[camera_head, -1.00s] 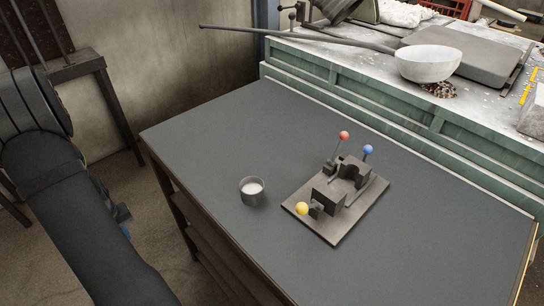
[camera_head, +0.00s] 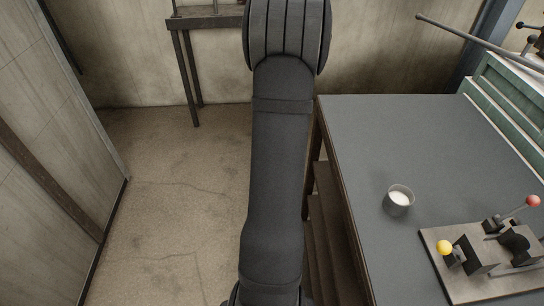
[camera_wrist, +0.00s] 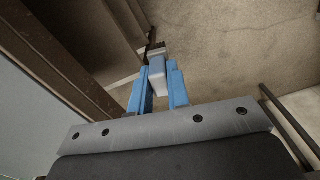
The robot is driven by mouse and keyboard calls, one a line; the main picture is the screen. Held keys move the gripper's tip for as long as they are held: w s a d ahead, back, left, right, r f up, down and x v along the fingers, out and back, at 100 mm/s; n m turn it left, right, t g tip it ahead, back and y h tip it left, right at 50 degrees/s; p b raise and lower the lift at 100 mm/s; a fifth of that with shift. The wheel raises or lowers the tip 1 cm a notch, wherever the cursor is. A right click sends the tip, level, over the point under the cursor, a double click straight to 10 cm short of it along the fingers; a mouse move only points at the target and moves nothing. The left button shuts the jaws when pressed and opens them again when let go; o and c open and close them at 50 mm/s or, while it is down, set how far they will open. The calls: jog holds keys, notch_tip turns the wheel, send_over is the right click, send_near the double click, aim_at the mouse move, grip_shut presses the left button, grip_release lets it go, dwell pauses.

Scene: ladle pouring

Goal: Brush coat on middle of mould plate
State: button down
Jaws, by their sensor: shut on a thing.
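In the wrist view, my gripper (camera_wrist: 162,92) is shut on a pale grey block-shaped piece (camera_wrist: 157,68), which looks like the handle of the brush. A darker end shows beyond it, too small to make out. The gripper is over the floor beside the table, and the head view does not show it. In the head view, the mould plate (camera_head: 437,264) lies on the table at the lower right, partly cut off by the frame edge. It carries dark mould blocks (camera_head: 480,258) and knobs with yellow and red balls. A grey cup (camera_head: 398,205) of white coat stands left of the plate.
The dark grey table (camera_head: 370,135) has a bare far half. Its left edge runs close to my arm. A green-sided bench (camera_head: 505,95) with a long-handled ladle (camera_head: 475,38) stands at the upper right. The floor on the left is open, with a wall beyond.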

jog(key=s+d+r+m, duration=0.3)
jog(key=s+d+r, duration=0.3)
jog(key=d+r, duration=0.6)
jog(key=s+d+m, duration=0.3)
jog(key=s+d, duration=0.2)
jog(key=s, duration=0.7)
jog(key=s+d+r+m, duration=0.1)
jog(key=s+d+m, duration=0.2)
jog(key=s, duration=1)
jog(key=shift+d+m, duration=0.4)
jog(key=shift+d, duration=1.3)
jog(key=shift+f, duration=1.05)
jog(key=shift+f, duration=0.6)
jog(key=shift+r, duration=0.1)
